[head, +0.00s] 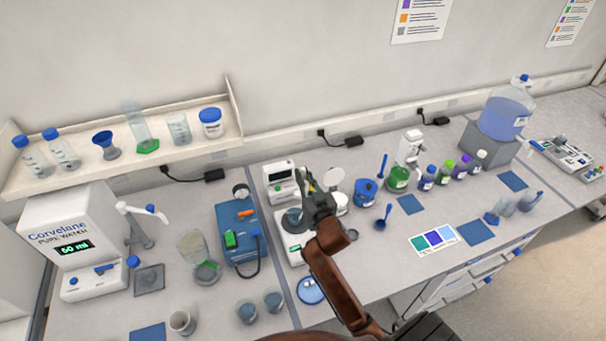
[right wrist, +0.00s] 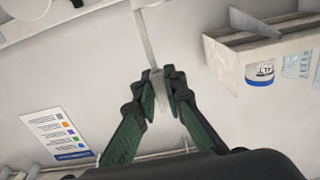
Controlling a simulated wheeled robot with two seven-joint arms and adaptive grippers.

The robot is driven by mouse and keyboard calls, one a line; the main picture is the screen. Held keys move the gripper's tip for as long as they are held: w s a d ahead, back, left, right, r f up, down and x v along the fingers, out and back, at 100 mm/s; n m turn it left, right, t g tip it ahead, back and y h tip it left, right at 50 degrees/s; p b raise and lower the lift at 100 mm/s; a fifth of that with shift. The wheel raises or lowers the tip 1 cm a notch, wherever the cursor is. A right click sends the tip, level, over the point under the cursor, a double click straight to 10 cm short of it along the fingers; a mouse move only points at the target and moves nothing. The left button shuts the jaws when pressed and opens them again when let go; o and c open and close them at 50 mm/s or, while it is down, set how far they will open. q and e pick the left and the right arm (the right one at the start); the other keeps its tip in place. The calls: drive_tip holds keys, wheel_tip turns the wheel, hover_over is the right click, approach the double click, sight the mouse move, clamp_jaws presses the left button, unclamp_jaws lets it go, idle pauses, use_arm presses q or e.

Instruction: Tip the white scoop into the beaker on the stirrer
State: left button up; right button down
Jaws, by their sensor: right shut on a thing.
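My right gripper (head: 318,203) is above the right side of the white stirrer (head: 294,252). In the right wrist view its green fingers (right wrist: 162,88) are shut on the pale handle of the white scoop (right wrist: 147,40). The handle runs away from the fingertips to the top edge, where the scoop's far end is mostly cut off. In the head view the scoop's round white end (head: 334,177) shows just above the gripper; its contents cannot be made out. The beaker (head: 291,219) stands on the stirrer, left of the gripper and partly hidden. My left gripper is not in view.
A blue box device (head: 240,230) stands left of the stirrer, and a small white instrument (head: 281,182) is behind it. A white jar (head: 341,204) and a blue tub (head: 366,191) are close on the right. A blue-rimmed lid (head: 311,290) lies in front.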

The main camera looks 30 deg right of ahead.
drive_tip(key=shift+f+b, duration=0.55)
drive_tip(key=shift+f, duration=0.2)
drive_tip(key=shift+f+b, duration=0.75)
drive_tip(key=shift+b, duration=0.05)
drive_tip(key=shift+a, duration=0.15)
drive_tip(key=a+n, duration=0.1)
drive_tip(key=a+n+b, duration=0.1)
drive_tip(key=n, duration=0.1)
drive_tip(key=shift+w+a+r, duration=0.1)
drive_tip(key=shift+w, duration=0.2)
drive_tip(key=w+a+f+n+p, duration=0.2)
drive_tip(key=a+f+n, duration=0.5)
drive_tip(key=n, duration=1)
drive_tip(key=shift+a+f, duration=0.15)
drive_tip(key=shift+a, duration=0.9)
